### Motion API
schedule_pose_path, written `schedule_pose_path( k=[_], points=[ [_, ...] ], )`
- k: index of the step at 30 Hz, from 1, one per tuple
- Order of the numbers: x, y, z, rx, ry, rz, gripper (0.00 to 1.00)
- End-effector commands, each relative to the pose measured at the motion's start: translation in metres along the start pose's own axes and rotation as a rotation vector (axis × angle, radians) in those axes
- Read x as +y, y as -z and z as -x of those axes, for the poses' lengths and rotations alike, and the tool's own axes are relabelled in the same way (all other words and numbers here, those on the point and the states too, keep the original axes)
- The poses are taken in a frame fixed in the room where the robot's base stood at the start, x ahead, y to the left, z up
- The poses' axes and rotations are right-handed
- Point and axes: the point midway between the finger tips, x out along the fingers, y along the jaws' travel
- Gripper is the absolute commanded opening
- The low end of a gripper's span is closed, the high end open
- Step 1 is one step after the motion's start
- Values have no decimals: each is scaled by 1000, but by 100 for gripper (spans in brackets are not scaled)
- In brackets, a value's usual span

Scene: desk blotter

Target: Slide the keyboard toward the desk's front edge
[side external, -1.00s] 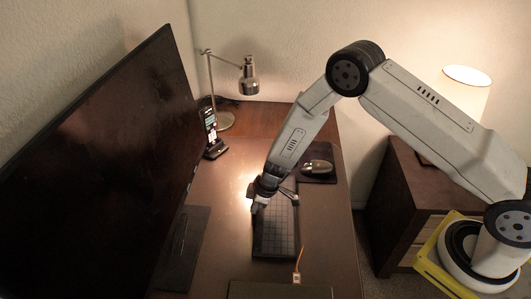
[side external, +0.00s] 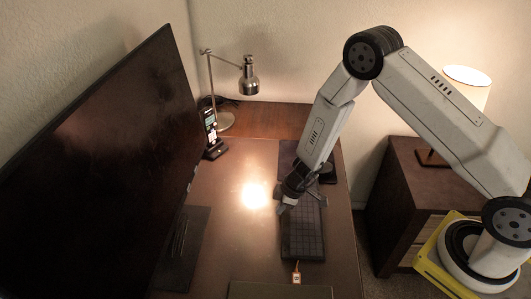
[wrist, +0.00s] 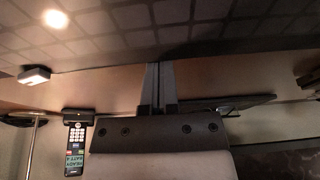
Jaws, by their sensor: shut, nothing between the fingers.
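The dark keyboard (side external: 304,238) lies flat on the desk blotter, its long side running toward the camera. My gripper (side external: 284,209) is shut and empty, low at the keyboard's far left corner, on the monitor side. The fingers look against that edge, but exact contact is hard to tell. In the wrist view the shut fingers (wrist: 160,80) stand beside the dark grid of keys (wrist: 190,40). My gripper and wrist hide the keyboard's far end. The desk's front edge (side external: 354,240) is at the right, with a strip of desk between it and the keyboard.
A monitor (side external: 100,160) stands at the left on its base (side external: 183,250). A phone on a stand (side external: 211,135) and a metal lamp (side external: 249,80) are at the back. My arm partly covers the mouse pad (side external: 288,158). A plug on an orange cable (side external: 296,277) lies near the keyboard's near end.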

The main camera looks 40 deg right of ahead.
Motion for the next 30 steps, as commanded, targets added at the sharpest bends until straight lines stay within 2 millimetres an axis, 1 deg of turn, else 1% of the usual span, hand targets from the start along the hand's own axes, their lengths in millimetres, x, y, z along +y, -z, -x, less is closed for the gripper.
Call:
schedule_pose_path(
  k=[9,15,19,30],
  points=[
    [0,-29,10,-2,-1,-5,0],
    [0,-44,15,-1,-1,-3,0],
    [0,-46,16,-1,-2,-1,0],
    [0,-46,17,-1,-2,0,0]
  ],
)
